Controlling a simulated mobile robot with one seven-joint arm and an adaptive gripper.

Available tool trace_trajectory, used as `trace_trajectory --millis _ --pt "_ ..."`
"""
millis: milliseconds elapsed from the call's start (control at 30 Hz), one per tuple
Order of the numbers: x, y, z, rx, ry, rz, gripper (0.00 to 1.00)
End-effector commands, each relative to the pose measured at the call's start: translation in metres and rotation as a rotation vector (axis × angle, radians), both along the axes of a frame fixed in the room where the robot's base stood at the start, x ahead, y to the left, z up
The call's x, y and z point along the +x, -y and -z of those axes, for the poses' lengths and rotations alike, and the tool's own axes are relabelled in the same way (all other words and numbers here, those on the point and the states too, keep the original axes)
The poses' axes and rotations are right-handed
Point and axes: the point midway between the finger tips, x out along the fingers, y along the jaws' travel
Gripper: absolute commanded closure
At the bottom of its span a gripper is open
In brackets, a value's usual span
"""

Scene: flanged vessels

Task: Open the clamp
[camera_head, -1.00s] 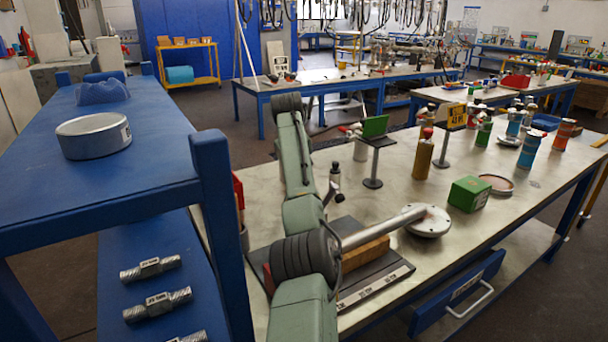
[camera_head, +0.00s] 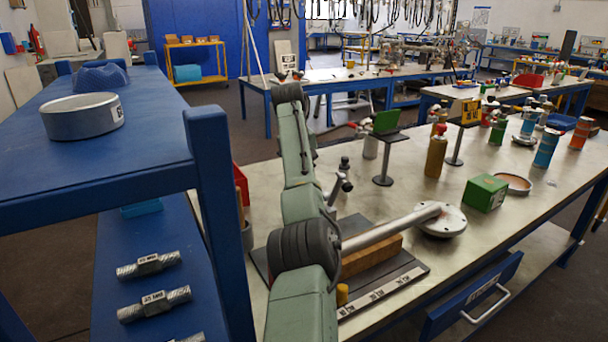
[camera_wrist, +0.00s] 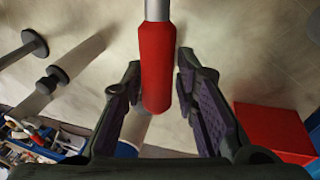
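A red cylindrical handle (camera_wrist: 156,65) on a pale metal rod (camera_wrist: 158,9) shows in the wrist view, its end reaching between my fingers. My gripper (camera_wrist: 157,88) is open, with one dark finger on each side and a visible gap on the right; contact on the left is unclear. The clamp's body is not clear in the wrist view. In the head view, a small grey fitting with dark knobs (camera_head: 340,182) stands on the bench just right of my arm; I cannot tell whether it is the clamp. My gripper cannot be made out there.
A red box (camera_wrist: 275,130) lies right of my fingers in the wrist view. On the bench stand a flange with a metal pipe (camera_head: 440,220), a brown bottle (camera_head: 435,156) and a green box (camera_head: 484,193). A blue shelf (camera_head: 140,150) stands close at left.

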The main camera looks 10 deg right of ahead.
Motion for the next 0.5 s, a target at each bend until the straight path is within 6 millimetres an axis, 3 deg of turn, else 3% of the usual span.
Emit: trace_trajectory --millis 167,500 --pt "0.0005 0.0001 -0.0021 0.0 0.005 0.0 0.59" --pt "0.0 -0.0005 -0.007 -0.001 0.008 0.001 0.59"
